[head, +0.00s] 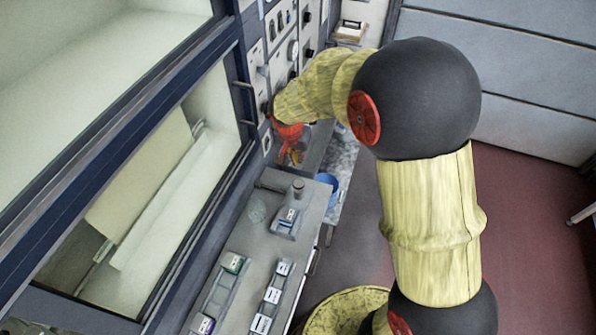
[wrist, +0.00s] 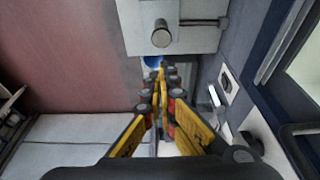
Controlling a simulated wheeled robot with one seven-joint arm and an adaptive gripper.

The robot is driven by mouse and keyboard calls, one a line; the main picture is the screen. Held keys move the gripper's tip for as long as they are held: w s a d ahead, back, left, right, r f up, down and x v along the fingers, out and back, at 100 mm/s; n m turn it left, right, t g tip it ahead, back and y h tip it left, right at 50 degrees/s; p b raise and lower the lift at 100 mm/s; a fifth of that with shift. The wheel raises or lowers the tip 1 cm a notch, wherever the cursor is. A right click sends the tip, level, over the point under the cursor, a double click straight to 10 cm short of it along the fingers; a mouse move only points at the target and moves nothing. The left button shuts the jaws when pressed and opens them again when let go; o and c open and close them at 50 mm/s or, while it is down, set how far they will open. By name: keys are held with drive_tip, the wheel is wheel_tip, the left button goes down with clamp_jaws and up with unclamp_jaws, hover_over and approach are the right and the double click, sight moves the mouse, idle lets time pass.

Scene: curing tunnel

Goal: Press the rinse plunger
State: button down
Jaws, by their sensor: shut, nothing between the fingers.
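A short grey upright cylinder with a round top, which looks like the rinse plunger (head: 298,187), stands at the far end of the grey bench. A thin bar runs from beside it towards the cabinet. In the wrist view the plunger (wrist: 161,36) is at top centre, ahead of the fingertips and apart from them. My gripper (wrist: 161,72) is shut and empty, its yellow fingers together. In the head view my gripper (head: 289,152) hangs beyond the bench's far end, close to the control panel, and is partly hidden by my arm.
The grey bench (head: 262,236) holds a clear round dish (head: 257,211) and several small labelled blocks in racks. A control panel (head: 256,85) with knobs and switches stands close beside my gripper. A blue container (head: 327,181) is beyond the bench. Open red floor (head: 530,230) lies to the right.

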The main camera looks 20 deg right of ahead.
drive_tip(key=shift+f, duration=0.1)
hover_over(301, 182)
wheel_tip(301, 182, down, 12)
drive_tip(key=shift+w+a+f+p, duration=0.1)
drive_tip(key=shift+p, duration=0.3)
drive_tip(key=shift+f, duration=0.65)
drive_tip(key=shift+f, duration=0.1)
wheel_tip(301, 182, down, 3)
drive_tip(key=b, duration=0.4)
wheel_tip(301, 182, up, 5)
drive_tip(key=shift+w+r+p, duration=0.1)
drive_tip(key=shift+p, duration=1.1)
drive_tip(key=b+v, duration=0.1)
drive_tip(key=v, duration=0.8)
drive_tip(key=shift+s+a, duration=0.15)
drive_tip(key=shift+s, duration=0.1)
